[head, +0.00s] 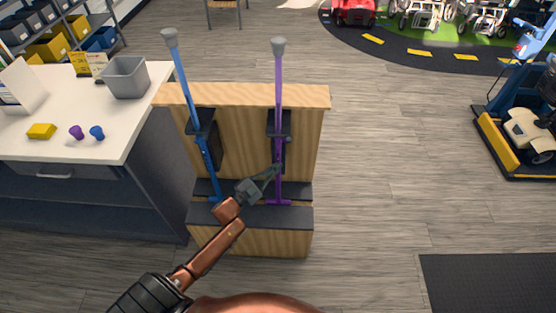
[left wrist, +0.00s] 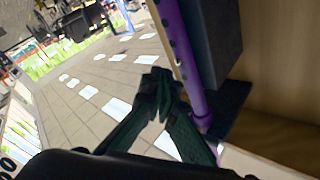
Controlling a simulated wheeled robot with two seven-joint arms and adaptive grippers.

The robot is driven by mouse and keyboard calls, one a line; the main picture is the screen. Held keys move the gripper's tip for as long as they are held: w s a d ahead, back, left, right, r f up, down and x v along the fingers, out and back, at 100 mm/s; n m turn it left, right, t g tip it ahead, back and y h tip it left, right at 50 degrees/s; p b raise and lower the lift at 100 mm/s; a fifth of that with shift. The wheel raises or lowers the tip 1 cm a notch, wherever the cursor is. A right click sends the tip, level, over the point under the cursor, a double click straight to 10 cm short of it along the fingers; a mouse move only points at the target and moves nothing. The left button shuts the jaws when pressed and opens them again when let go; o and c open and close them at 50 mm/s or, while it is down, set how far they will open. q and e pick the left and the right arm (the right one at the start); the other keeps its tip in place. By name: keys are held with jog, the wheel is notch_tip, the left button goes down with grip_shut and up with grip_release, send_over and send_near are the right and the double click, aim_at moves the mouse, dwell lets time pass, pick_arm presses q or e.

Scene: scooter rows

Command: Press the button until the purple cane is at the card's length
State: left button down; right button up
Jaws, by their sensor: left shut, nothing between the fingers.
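The purple cane (head: 278,85) stands upright in the right side of a wooden rack (head: 235,145), with a grey handle on top and its foot on the dark step. In the left wrist view the purple cane (left wrist: 177,45) shows a row of dark holes along its shaft. My left gripper (head: 277,169) is shut and empty, its tips at the lower shaft of the purple cane. In the left wrist view the closed fingertips (left wrist: 159,80) are close beside the shaft; I cannot tell whether they touch. The button is not clearly visible. White (head: 18,86) and yellow (head: 89,64) cards stand on the counter; their writing is unreadable.
A blue cane (head: 183,80) leans in the rack's left side. Floor right of the rack is clear.

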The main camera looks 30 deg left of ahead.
pick_arm(q)
jog(key=shift+w, duration=0.1)
dwell(0.7)
jog(key=shift+w+a, duration=0.25)
jog(key=shift+w, duration=0.05)
jog(key=shift+w+a+r, duration=0.1)
jog(key=shift+w+a, duration=0.3)
jog(key=shift+w, duration=0.2)
dwell(1.5)
jog(key=shift+s+d, duration=0.1)
jog(key=shift+s+d+p, duration=0.45)
jog(key=shift+s+d, duration=0.05)
jog(key=shift+s, duration=0.35)
